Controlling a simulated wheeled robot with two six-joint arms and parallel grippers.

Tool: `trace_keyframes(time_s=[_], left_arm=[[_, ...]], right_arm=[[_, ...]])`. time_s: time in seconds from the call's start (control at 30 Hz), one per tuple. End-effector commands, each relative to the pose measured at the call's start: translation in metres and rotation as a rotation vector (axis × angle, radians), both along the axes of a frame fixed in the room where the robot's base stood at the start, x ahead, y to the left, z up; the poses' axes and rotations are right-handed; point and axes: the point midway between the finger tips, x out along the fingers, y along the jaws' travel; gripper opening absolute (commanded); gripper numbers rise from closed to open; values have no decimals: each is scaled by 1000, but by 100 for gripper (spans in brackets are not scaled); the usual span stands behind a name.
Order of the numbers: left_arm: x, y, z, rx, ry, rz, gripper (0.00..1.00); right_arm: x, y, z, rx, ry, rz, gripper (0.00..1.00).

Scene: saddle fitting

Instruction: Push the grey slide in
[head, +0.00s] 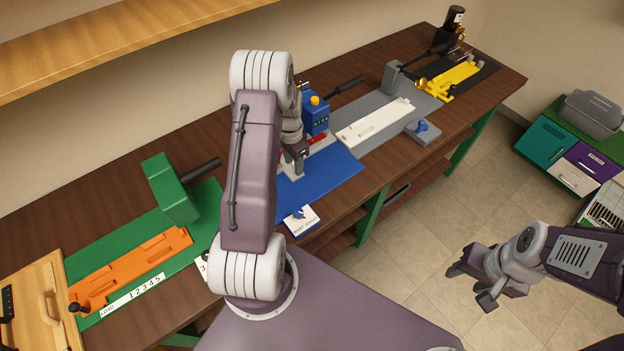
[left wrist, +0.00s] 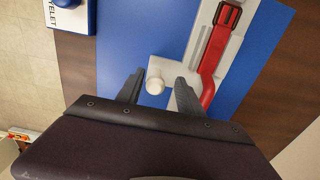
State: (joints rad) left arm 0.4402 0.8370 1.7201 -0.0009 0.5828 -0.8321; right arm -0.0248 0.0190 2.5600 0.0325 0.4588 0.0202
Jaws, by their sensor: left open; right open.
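The light grey slide (head: 301,182) lies on the blue base (head: 343,170) of the middle station, partly hidden by my left arm. In the left wrist view the slide (left wrist: 160,66) carries a round white knob (left wrist: 155,86) at its near end. Contact cannot be told. My right gripper (head: 472,284) is open and empty, out over the floor.
A blue press block (head: 315,115) with a lever stands behind the base. The green station with an orange slide (head: 140,262) is at the left. Grey and black stations with white (head: 375,123) and yellow slides (head: 455,80) are at the right. A labelled blue button (head: 299,216) sits at the table's front edge.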

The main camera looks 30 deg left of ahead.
Motion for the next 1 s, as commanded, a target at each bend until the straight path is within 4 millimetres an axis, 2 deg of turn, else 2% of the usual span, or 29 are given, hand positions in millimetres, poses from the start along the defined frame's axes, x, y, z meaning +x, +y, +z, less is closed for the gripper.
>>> trace_keyframes(time_s=[0.1, 0.5, 1.0], left_arm=[[0, 0, 16, 0, 0, 0, 44], [0, -1, 55, -1, 1, 0, 44], [-1, -1, 55, -1, 2, 0, 44]], right_arm=[[0, 0, 14, 0, 0, 0, 48], [0, 0, 46, 0, 0, 0, 48], [0, 0, 46, 0, 0, 0, 48]])
